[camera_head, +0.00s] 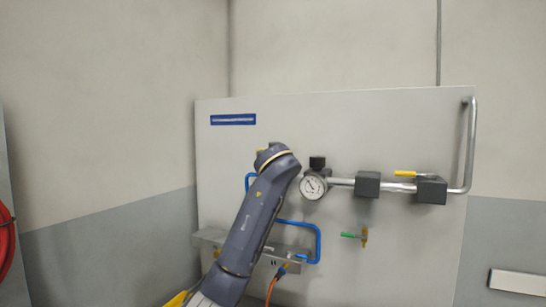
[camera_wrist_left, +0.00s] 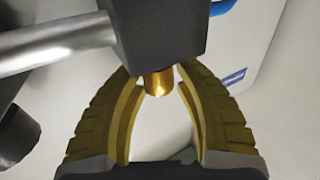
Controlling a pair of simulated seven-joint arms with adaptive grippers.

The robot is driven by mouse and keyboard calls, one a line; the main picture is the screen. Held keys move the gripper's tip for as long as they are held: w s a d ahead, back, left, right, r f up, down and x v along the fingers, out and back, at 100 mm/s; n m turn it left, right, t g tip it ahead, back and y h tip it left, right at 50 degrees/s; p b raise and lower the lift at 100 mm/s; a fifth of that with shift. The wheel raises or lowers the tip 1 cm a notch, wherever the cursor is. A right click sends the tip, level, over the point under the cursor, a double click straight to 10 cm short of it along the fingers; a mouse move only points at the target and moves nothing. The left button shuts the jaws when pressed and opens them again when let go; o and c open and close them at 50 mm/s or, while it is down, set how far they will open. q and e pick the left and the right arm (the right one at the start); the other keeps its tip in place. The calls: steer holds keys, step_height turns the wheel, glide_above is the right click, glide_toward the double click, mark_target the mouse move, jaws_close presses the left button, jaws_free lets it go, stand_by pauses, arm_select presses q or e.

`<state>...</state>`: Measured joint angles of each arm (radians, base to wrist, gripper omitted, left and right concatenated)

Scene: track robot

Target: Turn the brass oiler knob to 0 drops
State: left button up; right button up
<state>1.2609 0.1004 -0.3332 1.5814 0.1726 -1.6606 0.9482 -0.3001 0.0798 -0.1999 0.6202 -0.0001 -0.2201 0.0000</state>
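The brass oiler knob (camera_wrist_left: 158,83) is a small shiny cylinder under a dark block (camera_wrist_left: 155,30) in the left wrist view. My left gripper (camera_wrist_left: 158,76) has its yellow, ribbed fingers spread on either side of the knob. A narrow gap shows between the knob and each finger, and the upper fingertips are partly hidden by the block. In the head view, my left arm comes up from below in front of the panel and hides the knob and nearly all of the gripper. Drop marks on the knob cannot be read. My right gripper is out of view.
On the pale panel (camera_head: 410,130) are a round gauge (camera_head: 313,187), a grey pipe (camera_head: 469,145) with dark blocks, a yellow lever (camera_head: 405,173) and a green-handled valve (camera_head: 349,235). A blue tube (camera_head: 318,243) loops right of my arm. An orange hose (camera_head: 271,288) hangs below.

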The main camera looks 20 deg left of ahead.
arm_select(q)
steer(key=o, duration=0.3)
steer(key=v, duration=1.2)
